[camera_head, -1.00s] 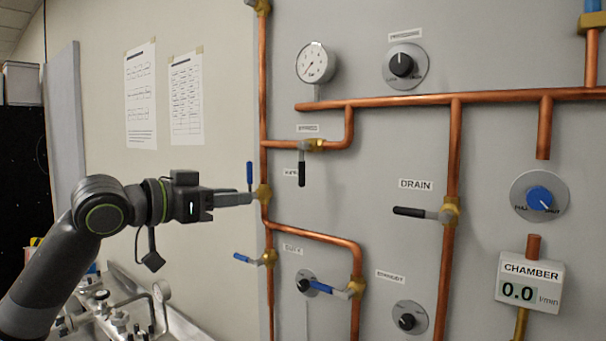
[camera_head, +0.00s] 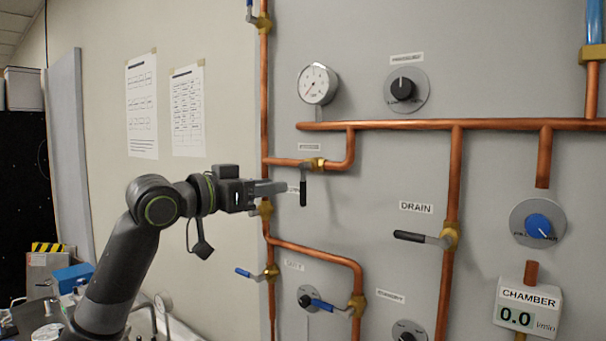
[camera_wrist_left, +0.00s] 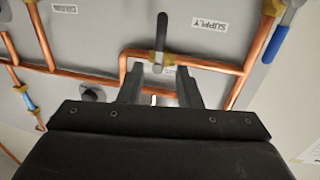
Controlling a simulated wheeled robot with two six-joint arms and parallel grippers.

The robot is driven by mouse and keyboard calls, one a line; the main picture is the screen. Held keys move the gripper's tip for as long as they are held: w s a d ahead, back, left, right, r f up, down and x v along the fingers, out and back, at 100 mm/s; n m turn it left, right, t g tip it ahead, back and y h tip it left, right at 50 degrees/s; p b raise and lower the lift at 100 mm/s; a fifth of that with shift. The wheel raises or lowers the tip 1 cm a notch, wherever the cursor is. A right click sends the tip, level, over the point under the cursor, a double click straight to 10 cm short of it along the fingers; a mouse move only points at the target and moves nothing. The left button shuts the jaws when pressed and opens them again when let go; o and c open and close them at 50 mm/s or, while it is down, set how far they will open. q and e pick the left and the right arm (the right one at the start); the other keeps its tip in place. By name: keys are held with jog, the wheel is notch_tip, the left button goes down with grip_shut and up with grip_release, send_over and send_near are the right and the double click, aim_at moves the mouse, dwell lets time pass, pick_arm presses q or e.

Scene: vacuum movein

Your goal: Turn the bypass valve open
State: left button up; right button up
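The bypass valve (camera_head: 315,163) is a brass body on a copper pipe below the gauge. Its black handle (camera_head: 303,191) hangs straight down. My left gripper (camera_head: 284,187) is just left of this handle, pointing right toward it. In the left wrist view, the fingers (camera_wrist_left: 160,84) are open and apart with nothing gripped. The black handle (camera_wrist_left: 162,30) shows beyond the fingertips, roughly in line with the gap. I cannot tell whether a fingertip touches it. The bypass label (camera_head: 309,147) is above the valve. My right gripper is not in view.
The supply valve's blue handle (camera_wrist_left: 274,43) is close by in the left wrist view. The drain valve's black handle (camera_head: 410,236) points left. A gauge (camera_head: 317,84) and a chamber display (camera_head: 527,307) reading 0.0 are on the panel. Blue-handled valves sit below.

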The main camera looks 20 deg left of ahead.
aim_at(303, 177)
pick_arm(q)
jog(key=p+x, duration=0.3)
jog(key=x, duration=0.6)
jog(key=shift+p, duration=0.3)
jog(key=shift+c, duration=0.4)
grip_shut()
